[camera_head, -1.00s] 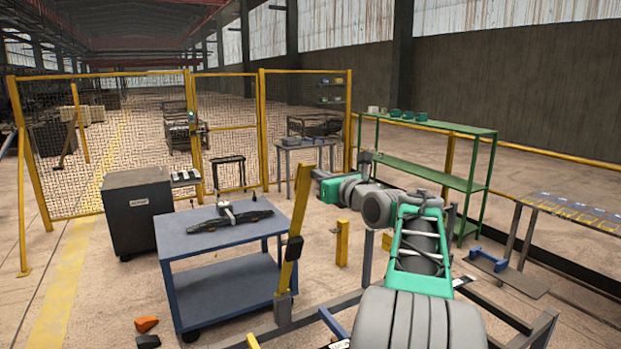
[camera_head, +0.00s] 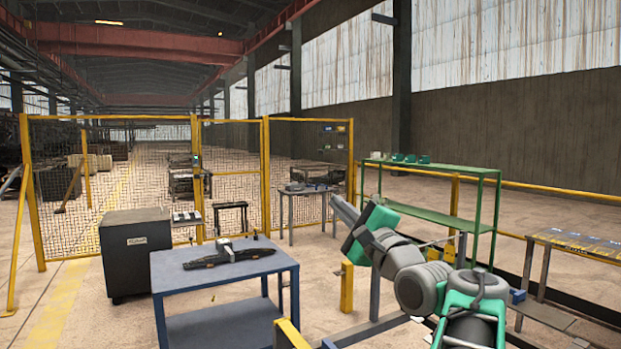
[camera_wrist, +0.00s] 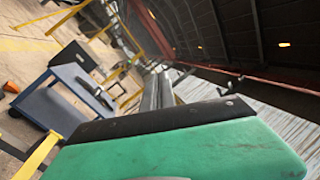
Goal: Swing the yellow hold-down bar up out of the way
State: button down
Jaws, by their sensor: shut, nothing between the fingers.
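A short yellow piece (camera_head: 290,335), which looks like part of the hold-down bar, shows at the bottom edge of the head view. Most of it is cut off, so I cannot tell the bar's full angle. In the wrist view a slanted yellow bar (camera_wrist: 37,157) shows at the lower left, apart from my fingers. My gripper (camera_head: 337,200) is raised above and to the right of the yellow piece, its grey fingers pointing up and left. In the wrist view my gripper (camera_wrist: 157,78) has its fingers together with nothing between them.
A blue table (camera_head: 215,268) with a dark tool (camera_head: 232,254) on it stands left of the yellow piece. A short yellow post (camera_head: 347,287) stands below my gripper. A green shelf (camera_head: 430,210) is behind to the right. A dark cabinet (camera_head: 135,255) stands at the left.

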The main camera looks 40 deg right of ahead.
jog(key=w+r+n+p, duration=0.2)
jog(key=w, duration=0.4)
jog(key=w+d+r+n+p, duration=0.1)
jog(key=w+r+n+p, duration=0.1)
jog(key=w, duration=0.5)
jog(key=shift+d+r+p, duration=0.25)
jog(key=shift+r+p, duration=0.15)
jog(key=shift+r, duration=0.35)
jog(key=shift+s, duration=0.1)
dwell(0.5)
